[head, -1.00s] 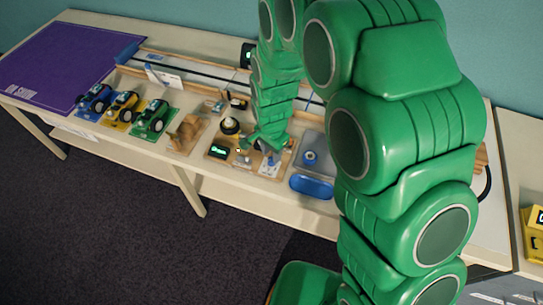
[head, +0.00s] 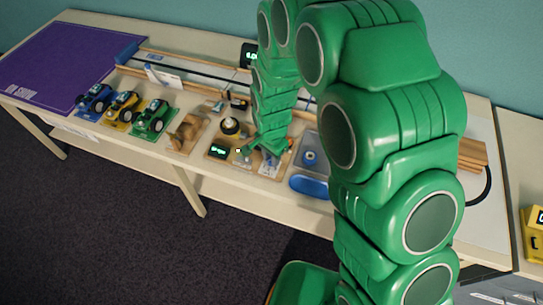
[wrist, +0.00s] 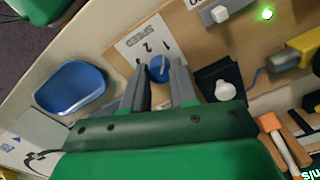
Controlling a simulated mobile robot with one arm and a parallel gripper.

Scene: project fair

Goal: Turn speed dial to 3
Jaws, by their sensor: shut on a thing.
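The blue speed dial (wrist: 158,69) sits on a white card (wrist: 148,44) printed with "SPEED" and numbers, seen rotated in the wrist view. I can make out a 1 and a 2; a finger partly covers the card. The dial has a pale mark on top, pointing roughly toward the printed numbers, but I cannot tell which one. My gripper (wrist: 160,75) is closed with its two grey fingers on either side of the dial. In the head view my gripper (head: 268,147) is over the wooden board, and the dial is hidden behind it.
A blue tray (wrist: 72,86) lies beside the board. A white knob on a black block (wrist: 224,90) stands close to the right finger. A green light (wrist: 267,14) glows on the board. Toy cars, including a green one (head: 153,117), stand to the left.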

